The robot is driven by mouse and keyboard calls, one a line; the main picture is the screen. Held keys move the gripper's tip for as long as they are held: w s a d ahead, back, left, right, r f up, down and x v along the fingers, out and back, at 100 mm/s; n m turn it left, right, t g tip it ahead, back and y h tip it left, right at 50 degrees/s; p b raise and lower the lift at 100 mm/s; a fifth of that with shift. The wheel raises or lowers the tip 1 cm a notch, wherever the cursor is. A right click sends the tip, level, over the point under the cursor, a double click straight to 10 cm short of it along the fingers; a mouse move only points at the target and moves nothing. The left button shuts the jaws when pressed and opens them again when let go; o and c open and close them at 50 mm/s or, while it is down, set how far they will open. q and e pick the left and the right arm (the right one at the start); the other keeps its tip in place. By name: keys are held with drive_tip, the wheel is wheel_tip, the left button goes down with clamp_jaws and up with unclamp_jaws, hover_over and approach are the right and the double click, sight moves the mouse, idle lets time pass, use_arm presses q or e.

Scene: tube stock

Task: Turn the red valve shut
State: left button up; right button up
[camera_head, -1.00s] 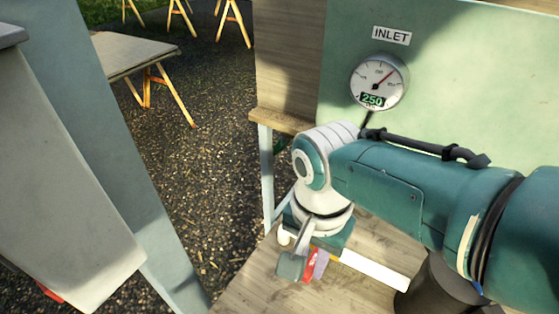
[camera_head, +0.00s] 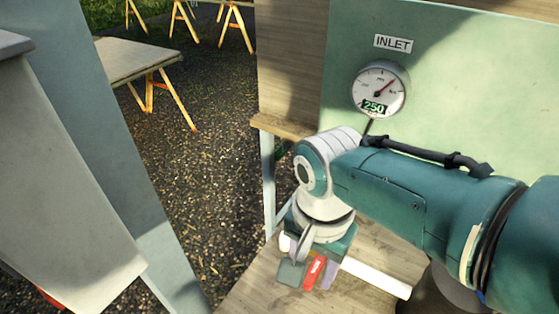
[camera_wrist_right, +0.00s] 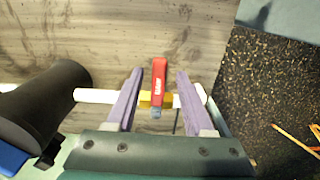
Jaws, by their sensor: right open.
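The valve's red lever (camera_head: 314,271) shows low in the head view, and in the wrist view the red lever (camera_wrist_right: 159,78) points across a white pipe (camera_wrist_right: 95,96). A brass-yellow valve body (camera_wrist_right: 146,99) sits under it on the pipe. My right gripper (camera_head: 310,276) is open around the lever. In the wrist view its purple fingers (camera_wrist_right: 159,88) stand one on each side of the lever, with a gap on both sides. My left gripper is not in view.
A round gauge (camera_head: 380,88) reading 250 hangs under an INLET label (camera_head: 393,43) on a green panel (camera_head: 480,90). A black cylinder (camera_wrist_right: 45,105) stands by the pipe's left end in the wrist view. A wooden bench top (camera_head: 245,290) lies below.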

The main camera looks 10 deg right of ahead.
sight(311, 273)
wheel_tip(311, 273, up, 10)
drive_tip(key=p, duration=0.5)
drive_tip(key=shift+s+f, duration=0.1)
drive_tip(key=shift+f, duration=0.05)
drive_tip(key=s+d+r+n+t, duration=0.2)
drive_tip(key=s+d+r+n, duration=0.2)
drive_tip(key=s+n, duration=0.3)
drive_tip(key=s+d+r+n+t, duration=0.2)
drive_tip(key=s+d+r+n, duration=0.25)
drive_tip(key=s, duration=0.55)
wheel_tip(311, 273, up, 26)
drive_tip(key=p, duration=2.5)
drive_tip(key=shift+w+a, duration=0.35)
drive_tip(key=shift+a, duration=0.1)
drive_tip(key=shift+f+m, duration=0.1)
drive_tip(key=shift+m, duration=0.15)
